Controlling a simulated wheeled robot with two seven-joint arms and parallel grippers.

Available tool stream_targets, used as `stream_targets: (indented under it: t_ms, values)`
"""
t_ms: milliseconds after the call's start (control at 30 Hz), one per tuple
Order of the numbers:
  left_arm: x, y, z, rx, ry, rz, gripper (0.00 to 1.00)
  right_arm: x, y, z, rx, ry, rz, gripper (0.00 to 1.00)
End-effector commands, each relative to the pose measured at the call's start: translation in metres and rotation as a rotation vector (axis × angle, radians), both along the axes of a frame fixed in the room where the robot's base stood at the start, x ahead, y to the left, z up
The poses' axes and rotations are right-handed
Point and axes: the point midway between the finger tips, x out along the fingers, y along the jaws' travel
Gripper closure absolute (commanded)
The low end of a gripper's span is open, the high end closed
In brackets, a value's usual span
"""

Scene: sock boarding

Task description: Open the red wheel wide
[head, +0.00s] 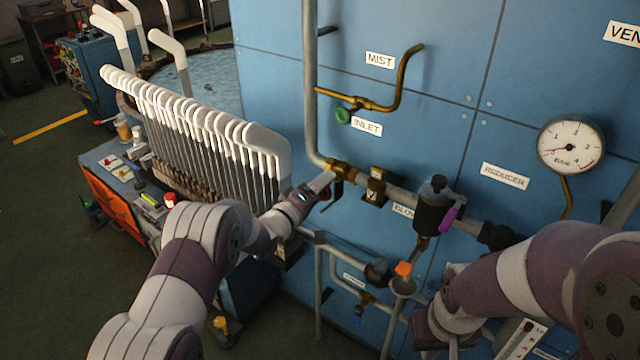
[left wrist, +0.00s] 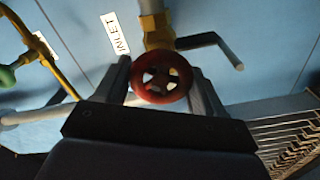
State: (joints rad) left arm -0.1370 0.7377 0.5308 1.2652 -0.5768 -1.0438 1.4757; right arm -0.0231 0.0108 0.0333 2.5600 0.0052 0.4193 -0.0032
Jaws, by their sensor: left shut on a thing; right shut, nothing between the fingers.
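The red wheel (left wrist: 160,79) is a small spoked handwheel, seen in the left wrist view between the two fingers of my left gripper (left wrist: 162,85). The fingers sit at either side of its rim, shut on it. A brass valve body (left wrist: 156,28) on the pipe is just behind the wheel. In the head view my left gripper (head: 323,184) reaches the brass fitting on the grey pipe, and it hides the wheel there. My right gripper (head: 453,347) is low at the bottom edge of the head view, partly cut off, shut and empty, away from the wheel.
A black lever with a grey grip (left wrist: 221,47) is beside the wheel. A green knob (head: 343,116) is on the brass mist pipe above. A dark reducer with a purple handle (head: 449,219) and a gauge (head: 571,145) are to the right. A rack of white sock boards (head: 200,125) is at left.

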Motion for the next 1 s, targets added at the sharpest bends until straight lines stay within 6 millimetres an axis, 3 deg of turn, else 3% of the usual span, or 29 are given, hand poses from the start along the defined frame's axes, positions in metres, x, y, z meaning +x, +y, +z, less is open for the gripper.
stream_targets:
  t_ms: [500, 1000]
  values:
    - [-0.001, 0.000, -0.004, -0.358, 0.267, -0.001, 0.61, 0.000, 0.000, 0.018, 0.000, 0.000, 0.000, 1.00]
    - [-0.001, 0.000, -0.007, -0.515, 0.383, 0.000, 0.61, 0.000, 0.000, 0.023, 0.000, 0.000, 0.000, 1.00]
